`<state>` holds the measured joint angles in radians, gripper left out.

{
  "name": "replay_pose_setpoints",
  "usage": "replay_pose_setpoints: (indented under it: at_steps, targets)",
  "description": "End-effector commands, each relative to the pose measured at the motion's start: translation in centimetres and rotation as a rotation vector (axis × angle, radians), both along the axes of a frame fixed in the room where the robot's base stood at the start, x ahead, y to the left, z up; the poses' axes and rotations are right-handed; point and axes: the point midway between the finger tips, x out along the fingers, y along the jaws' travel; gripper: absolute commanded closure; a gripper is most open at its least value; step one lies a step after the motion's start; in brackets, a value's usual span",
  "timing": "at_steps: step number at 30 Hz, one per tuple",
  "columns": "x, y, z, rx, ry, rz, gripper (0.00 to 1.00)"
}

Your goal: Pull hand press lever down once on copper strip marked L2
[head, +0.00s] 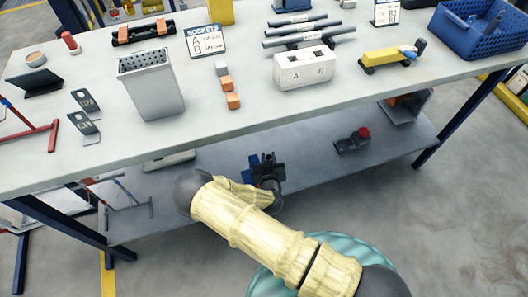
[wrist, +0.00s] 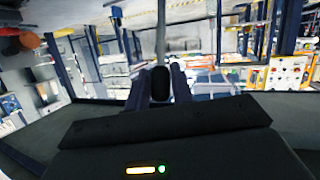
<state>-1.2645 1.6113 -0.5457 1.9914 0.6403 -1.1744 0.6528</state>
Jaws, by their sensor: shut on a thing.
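My gripper (wrist: 162,72) is shut on a black-ended rod (wrist: 160,86), seen end-on between the two dark fingers in the wrist view. A grey shaft rises behind it; I cannot tell for sure that this is the press lever. In the head view my gripper (head: 264,162) is below the table's front edge, in front of the lower shelf, small and dark. Two bent metal strips with dark labels, one farther back (head: 86,102) and one nearer (head: 83,123), lie on the tabletop at left. Their labels are too small to read, and no press is clearly recognisable.
The tabletop (head: 200,130) holds a grey perforated bin (head: 152,84), orange blocks (head: 232,101), a white box marked A and B (head: 303,68) and a blue crate (head: 478,35). A red-topped device (head: 353,140) stands on the lower shelf (head: 315,160). A blue table leg (head: 462,118) is at right.

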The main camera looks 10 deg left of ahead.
Motion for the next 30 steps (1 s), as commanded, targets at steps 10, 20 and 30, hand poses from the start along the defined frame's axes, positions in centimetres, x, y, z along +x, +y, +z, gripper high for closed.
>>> replay_pose_setpoints:
  at_steps: [10, 20, 30]
  targets:
    - [-1.3, -1.2, -1.0, -0.007, 0.005, -0.006, 0.89]
    - [-2.1, -1.7, -1.5, -0.008, 0.003, -0.008, 0.89]
    - [-2.3, -1.9, -1.7, -0.008, 0.002, -0.01, 0.89]
